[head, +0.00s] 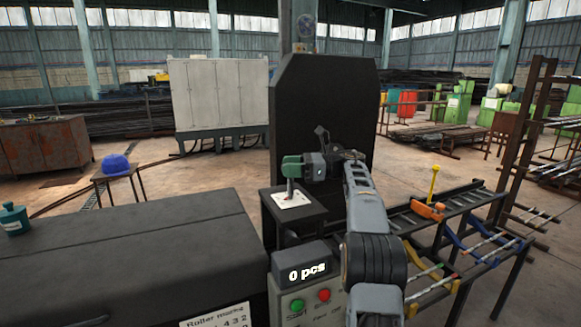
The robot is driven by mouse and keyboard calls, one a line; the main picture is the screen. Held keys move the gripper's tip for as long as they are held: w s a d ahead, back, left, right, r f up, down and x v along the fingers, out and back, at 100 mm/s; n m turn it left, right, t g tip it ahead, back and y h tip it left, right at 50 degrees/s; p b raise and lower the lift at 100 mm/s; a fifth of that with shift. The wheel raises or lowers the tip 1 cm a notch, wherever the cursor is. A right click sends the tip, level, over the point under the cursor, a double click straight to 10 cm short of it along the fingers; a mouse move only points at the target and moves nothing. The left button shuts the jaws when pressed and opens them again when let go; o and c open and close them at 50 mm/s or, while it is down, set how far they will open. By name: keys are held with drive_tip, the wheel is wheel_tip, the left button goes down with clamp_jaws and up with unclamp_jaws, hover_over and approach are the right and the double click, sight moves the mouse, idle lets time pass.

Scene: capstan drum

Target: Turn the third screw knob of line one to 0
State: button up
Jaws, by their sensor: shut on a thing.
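My gripper (292,168) is at the end of the grey arm, just above a white plate (294,201) on top of a dark box. A dark green piece shows at the gripper's tip; I cannot tell whether it belongs to the gripper or to what it holds. My gripper is shut on a small upright part (290,188) that stands over the white plate. The jaws largely hide this part, and I cannot read any marking on it. No row of screw knobs can be made out clearly in this view.
A control box (306,277) shows "0 pcs" above green and red buttons. A tall black panel (325,120) stands behind the arm. A rack with a yellow-knobbed lever (433,183) is at right. A long dark cabinet (130,265) fills the left front.

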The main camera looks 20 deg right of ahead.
drive_tip(key=o, duration=0.9)
drive_tip(key=shift+c, duration=0.2)
drive_tip(key=p+v, duration=0.3)
drive_tip(key=v, duration=1.1)
drive_tip(key=shift+w, duration=0.1)
